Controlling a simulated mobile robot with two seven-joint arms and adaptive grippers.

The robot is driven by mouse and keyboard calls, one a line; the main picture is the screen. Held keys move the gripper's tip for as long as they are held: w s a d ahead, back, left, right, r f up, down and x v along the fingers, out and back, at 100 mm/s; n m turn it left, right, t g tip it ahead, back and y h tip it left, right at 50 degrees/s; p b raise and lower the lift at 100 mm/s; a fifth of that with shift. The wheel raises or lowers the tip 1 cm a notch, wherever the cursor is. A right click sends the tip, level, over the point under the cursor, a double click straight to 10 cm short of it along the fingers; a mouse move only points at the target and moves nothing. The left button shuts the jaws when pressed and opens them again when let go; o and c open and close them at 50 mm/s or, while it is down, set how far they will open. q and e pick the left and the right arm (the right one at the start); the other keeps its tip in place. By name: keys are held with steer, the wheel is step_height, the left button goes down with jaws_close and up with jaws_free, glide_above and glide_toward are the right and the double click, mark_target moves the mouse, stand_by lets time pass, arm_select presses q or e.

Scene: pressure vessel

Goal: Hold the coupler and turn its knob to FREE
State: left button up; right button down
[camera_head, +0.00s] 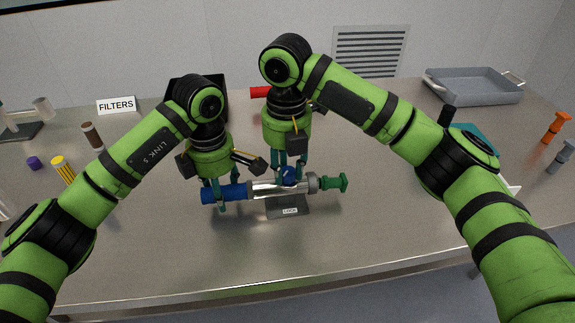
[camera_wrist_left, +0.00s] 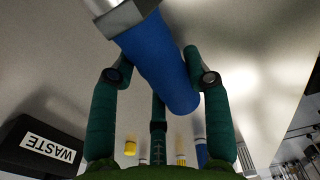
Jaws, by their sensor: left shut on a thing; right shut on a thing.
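The coupler lies level in the head view, with a blue grip (camera_head: 238,192), a silver body (camera_head: 264,189) and a green end (camera_head: 334,183). My left gripper (camera_head: 222,198) is shut around the blue grip. The left wrist view shows the blue grip (camera_wrist_left: 160,65) between its fingers, with silver metal beyond. My right gripper (camera_head: 291,171) points down above the coupler's body, shut on a small blue part (camera_head: 288,172), apparently the knob. The fingers partly hide it, and its setting cannot be read.
A dark stand (camera_head: 289,212) with a small label is under the coupler. A red cylinder (camera_head: 260,92) and a black bin lie behind the arms. A grey tray (camera_head: 474,85) is at back right, a FILTERS sign (camera_head: 117,105) at back left. The front table is clear.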

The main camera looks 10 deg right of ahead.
arm_select(q)
steer(key=shift+w+a, duration=0.15)
arm_select(e)
steer(key=m, duration=0.4)
steer(key=shift+s+a+f+m, duration=0.1)
steer(key=shift+s+a+m, duration=0.05)
steer(key=shift+m, duration=0.15)
steer(key=m, duration=0.3)
steer(key=shift+m, duration=0.3)
steer(key=m, duration=0.4)
steer(key=shift+a, duration=0.15)
arm_select(q)
steer(key=shift+d, duration=0.2)
arm_select(e)
steer(key=m, duration=0.4)
steer(key=shift+w, duration=0.2)
arm_select(q)
steer(key=shift+d+r, duration=0.1)
arm_select(e)
steer(key=m, duration=0.6)
steer(key=shift+w, duration=0.1)
arm_select(q)
steer(key=shift+s, duration=0.2)
arm_select(e)
steer(key=m, duration=0.4)
steer(key=shift+w+m, duration=0.1)
steer(key=shift+m, duration=1.3)
steer(key=shift+w+d, duration=0.1)
steer(key=shift+d, duration=0.1)
